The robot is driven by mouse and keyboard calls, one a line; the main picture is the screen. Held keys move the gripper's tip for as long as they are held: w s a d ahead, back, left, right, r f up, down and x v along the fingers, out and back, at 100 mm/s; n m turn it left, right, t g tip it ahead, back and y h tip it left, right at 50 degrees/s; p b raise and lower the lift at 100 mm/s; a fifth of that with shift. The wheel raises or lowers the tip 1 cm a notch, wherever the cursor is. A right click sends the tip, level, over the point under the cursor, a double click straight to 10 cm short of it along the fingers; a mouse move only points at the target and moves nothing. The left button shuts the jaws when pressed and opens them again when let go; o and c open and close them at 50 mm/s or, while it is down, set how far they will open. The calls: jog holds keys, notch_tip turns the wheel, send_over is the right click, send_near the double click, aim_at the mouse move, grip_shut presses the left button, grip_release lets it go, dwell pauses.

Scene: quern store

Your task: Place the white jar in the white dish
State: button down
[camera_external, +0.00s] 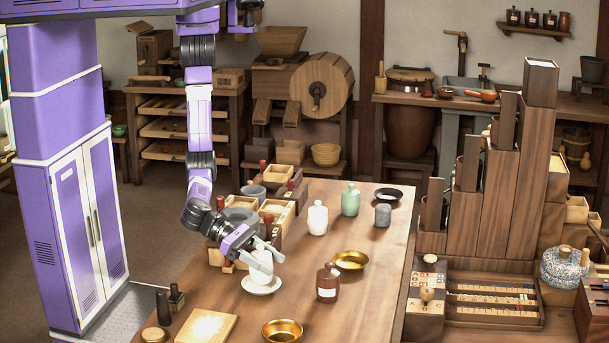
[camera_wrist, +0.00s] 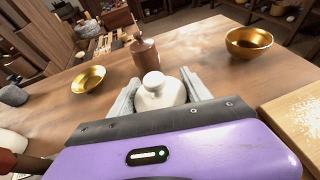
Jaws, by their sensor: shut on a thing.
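My gripper (camera_external: 263,257) is shut on a small white jar (camera_external: 261,270), with one finger on each side of it. The jar looks upright, and it also shows between the fingers in the wrist view (camera_wrist: 160,93). The white dish (camera_external: 262,286) lies on the table directly under the jar. The jar's base is at or just above the dish; I cannot tell whether they touch. The dish is hidden in the wrist view. Another white jar (camera_external: 317,219), lidded, stands farther back on the table.
A brown bottle (camera_external: 327,283) stands right of the dish. Brass bowls (camera_external: 351,260) (camera_external: 283,332) stand behind it and in front. A green jar (camera_external: 350,202), grey jar (camera_external: 383,215) and dark dish (camera_external: 388,194) are at the back. A pale board (camera_external: 206,328) lies front left.

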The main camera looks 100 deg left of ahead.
jog(key=shift+f, duration=1.1)
jog(key=shift+f, duration=0.15)
jog(key=shift+c, duration=2.4)
grip_release()
jog(key=shift+s, duration=0.15)
jog(key=v, duration=1.1)
jog(key=shift+s+r, duration=0.3)
jog(key=shift+a, duration=0.1)
